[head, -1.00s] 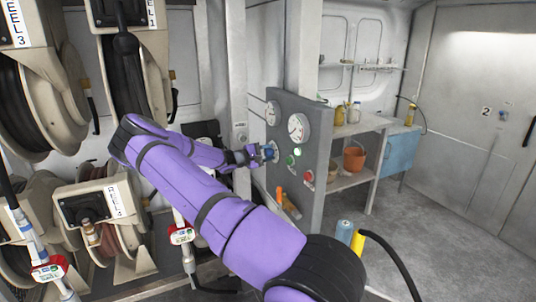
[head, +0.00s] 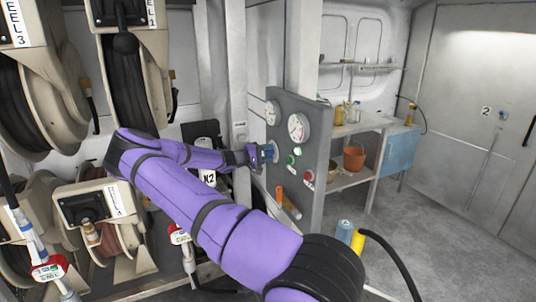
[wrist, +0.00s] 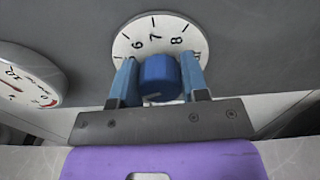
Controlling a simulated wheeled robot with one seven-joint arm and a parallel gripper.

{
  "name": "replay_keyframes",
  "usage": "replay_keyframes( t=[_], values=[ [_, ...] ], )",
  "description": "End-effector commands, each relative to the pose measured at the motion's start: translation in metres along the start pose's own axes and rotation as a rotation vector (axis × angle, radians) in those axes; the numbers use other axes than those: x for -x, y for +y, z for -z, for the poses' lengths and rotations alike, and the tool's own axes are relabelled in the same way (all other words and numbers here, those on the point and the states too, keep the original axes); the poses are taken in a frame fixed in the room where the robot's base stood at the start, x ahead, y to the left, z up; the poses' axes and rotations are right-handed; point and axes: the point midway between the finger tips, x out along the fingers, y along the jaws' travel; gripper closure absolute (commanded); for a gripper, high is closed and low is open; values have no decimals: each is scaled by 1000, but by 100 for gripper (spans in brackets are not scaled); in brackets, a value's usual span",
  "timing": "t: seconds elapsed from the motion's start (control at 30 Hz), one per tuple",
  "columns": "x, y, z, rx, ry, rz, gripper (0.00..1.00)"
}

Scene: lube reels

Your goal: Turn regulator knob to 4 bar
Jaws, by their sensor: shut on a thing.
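The blue regulator knob (wrist: 158,78) sits in front of a round white scale plate (wrist: 150,29) in the wrist view. The figures 6, 7 and 8 show on the plate, with another partly hidden at the right. My gripper (wrist: 160,72) has one blue finger on each side of the knob and is shut on it. In the head view my gripper (head: 266,153) is at the left part of the grey panel (head: 313,170), largely hiding the knob.
A large gauge (head: 298,127) and a smaller gauge (head: 272,113) are above the knob. A green button (head: 291,160), a red button (head: 308,176) and an orange lever (head: 280,194) are close by. Hose reels (head: 40,95) crowd the left. Floor at the right is open.

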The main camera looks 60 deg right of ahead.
Motion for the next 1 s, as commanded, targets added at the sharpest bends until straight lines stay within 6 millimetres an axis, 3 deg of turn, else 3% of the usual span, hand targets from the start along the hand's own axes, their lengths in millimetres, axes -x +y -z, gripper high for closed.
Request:
replay_keyframes(
  t=[0.27,0.3,0.4,0.73,1.0],
  values=[
    [2,-2,1,2,3,3,83],
    [2,-2,1,2,3,3,52],
    [1,-2,1,2,3,2,33],
    [4,-1,0,2,2,1,33],
    [44,-1,1,2,4,2,33]
  ],
)
